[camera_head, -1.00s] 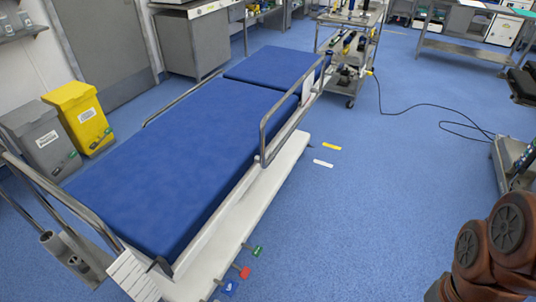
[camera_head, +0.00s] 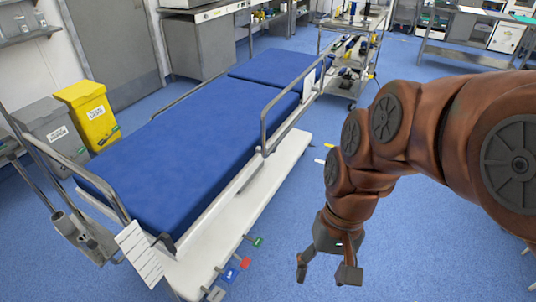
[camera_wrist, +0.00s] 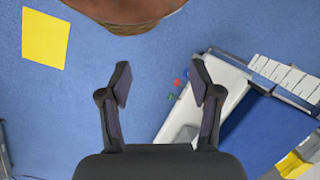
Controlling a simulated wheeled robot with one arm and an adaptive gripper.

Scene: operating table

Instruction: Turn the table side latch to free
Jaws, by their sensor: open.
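The operating table (camera_head: 203,145) has a blue mattress, a white base and metal side rails. A side rail (camera_head: 283,116) stands on its right side. I cannot pick out the side latch for certain; it is too small or hidden. Coloured pedals, green (camera_head: 258,241), red (camera_head: 245,262) and blue (camera_head: 230,275), stick out from the base at the near right. My gripper (camera_head: 325,275) is open and empty, pointing down over the floor to the right of the pedals. In the wrist view, my gripper (camera_wrist: 160,85) has its fingers apart, with the table base (camera_wrist: 212,90) to the right.
A steel trolley (camera_head: 350,88) stands beyond the table's far end. Yellow (camera_head: 88,112) and grey (camera_head: 50,133) bins stand left of the table. A yellow sheet (camera_wrist: 45,38) lies on the floor in the wrist view. The blue floor right of the table is open.

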